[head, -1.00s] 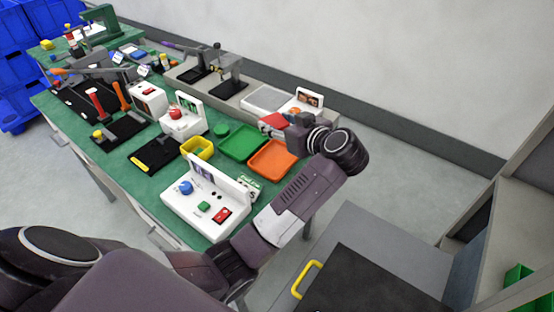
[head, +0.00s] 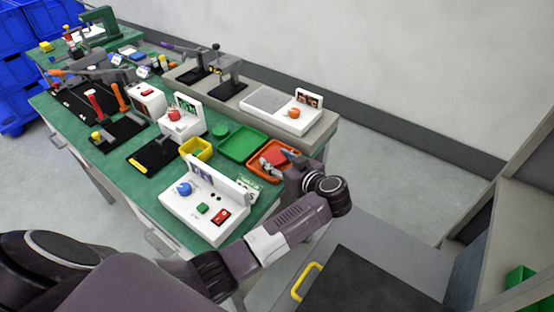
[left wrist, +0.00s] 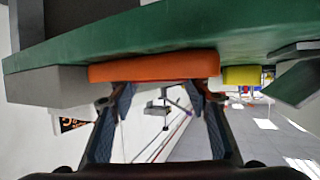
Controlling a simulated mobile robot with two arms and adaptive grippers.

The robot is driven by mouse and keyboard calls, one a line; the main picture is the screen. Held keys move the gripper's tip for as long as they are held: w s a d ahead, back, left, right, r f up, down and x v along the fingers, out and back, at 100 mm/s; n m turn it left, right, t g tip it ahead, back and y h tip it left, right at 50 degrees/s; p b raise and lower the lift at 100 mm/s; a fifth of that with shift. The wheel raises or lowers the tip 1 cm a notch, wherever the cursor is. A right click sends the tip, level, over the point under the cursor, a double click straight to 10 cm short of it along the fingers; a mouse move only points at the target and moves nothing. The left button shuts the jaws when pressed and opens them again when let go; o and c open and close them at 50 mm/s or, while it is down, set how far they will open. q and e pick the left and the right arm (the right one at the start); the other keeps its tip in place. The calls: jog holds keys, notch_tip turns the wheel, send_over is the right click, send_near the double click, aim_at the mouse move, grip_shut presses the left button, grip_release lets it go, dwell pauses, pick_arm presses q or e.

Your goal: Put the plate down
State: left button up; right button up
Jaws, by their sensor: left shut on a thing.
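A small red plate (head: 276,156) is at my left gripper (head: 268,163) in the head view, over the orange tray (head: 286,175) at the table's near right corner. The gripper is shut on the plate. I cannot tell whether the plate touches the tray floor. The left wrist view shows the two fingers (left wrist: 160,100) with an orange side, likely the tray's (left wrist: 155,67), beyond their tips; I cannot make out the plate there. My right gripper is not in view.
A green tray (head: 243,146) and a yellow bin (head: 196,150) stand left of the orange tray. A white control box (head: 205,212) stands in front. A white unit with an orange knob (head: 284,112) sits on the grey ledge behind.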

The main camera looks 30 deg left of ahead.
pick_arm(q)
jog(key=o, duration=1)
jog(key=shift+f, duration=0.15)
jog(key=shift+o, duration=0.8)
jog(key=shift+r, duration=0.3)
jog(key=p+v, duration=0.8)
jog(key=v, duration=0.4)
jog(key=shift+f, duration=0.15)
jog(key=shift+d, duration=0.1)
